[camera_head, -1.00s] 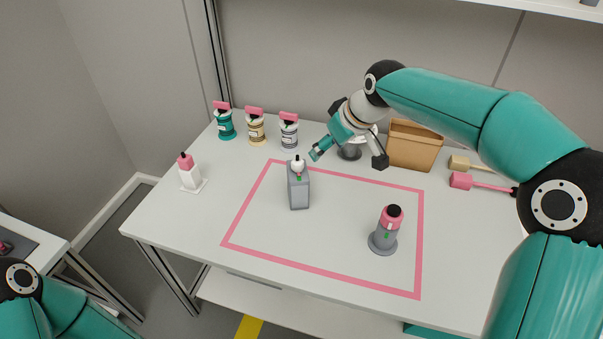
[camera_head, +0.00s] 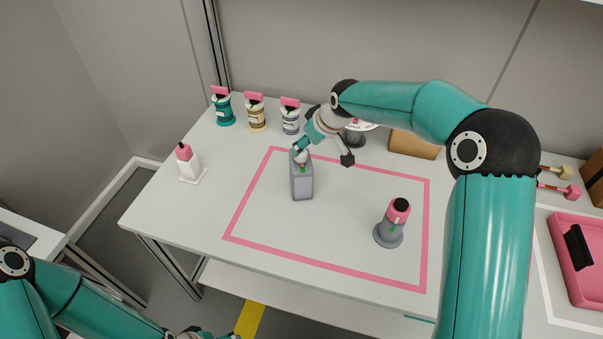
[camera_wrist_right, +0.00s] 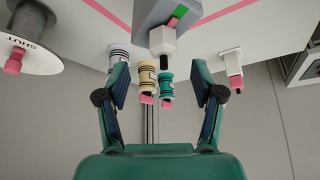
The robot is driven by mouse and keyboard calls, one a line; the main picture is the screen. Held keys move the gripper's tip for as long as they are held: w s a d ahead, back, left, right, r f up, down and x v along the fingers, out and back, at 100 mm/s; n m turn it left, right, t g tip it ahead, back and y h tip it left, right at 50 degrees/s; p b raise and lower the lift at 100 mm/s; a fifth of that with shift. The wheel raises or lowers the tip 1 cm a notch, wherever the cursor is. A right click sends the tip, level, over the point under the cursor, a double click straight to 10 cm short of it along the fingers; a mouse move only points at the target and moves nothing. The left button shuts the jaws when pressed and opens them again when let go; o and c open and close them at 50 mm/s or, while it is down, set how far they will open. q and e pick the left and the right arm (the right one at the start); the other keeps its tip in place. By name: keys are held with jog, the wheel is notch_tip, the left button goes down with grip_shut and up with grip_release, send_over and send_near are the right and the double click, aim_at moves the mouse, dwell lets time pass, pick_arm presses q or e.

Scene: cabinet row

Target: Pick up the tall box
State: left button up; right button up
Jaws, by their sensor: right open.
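The tall grey box (camera_head: 302,182) stands upright inside the pink outline on the table, with a white neck and dark tip on top. In the right wrist view its grey body (camera_wrist_right: 160,12) and white neck (camera_wrist_right: 163,38) show at the top centre, beyond the fingertips. My right gripper (camera_head: 324,152) is at the box's top, fingers apart; one finger overlaps the neck in the head view. Contact cannot be told. In the wrist view the open fingers (camera_wrist_right: 160,78) hold nothing. My left gripper (camera_head: 203,335) is barely visible, cut off at the bottom edge.
A pink-and-grey round-based object (camera_head: 392,225) stands at the outline's right. Several labelled canisters (camera_head: 256,114) line the back left. A white pink-topped bottle (camera_head: 188,164) stands left. A brown bin (camera_head: 412,145) and pink tray (camera_head: 580,262) are right.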

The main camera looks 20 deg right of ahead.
aim_at(301, 175)
jog(key=shift+s+p+x, duration=0.2)
jog(key=shift+p+x, duration=0.65)
jog(key=shift+x, duration=1.95)
jog(key=shift+a+f, duration=0.1)
jog(key=shift+a, duration=0.05)
grip_shut()
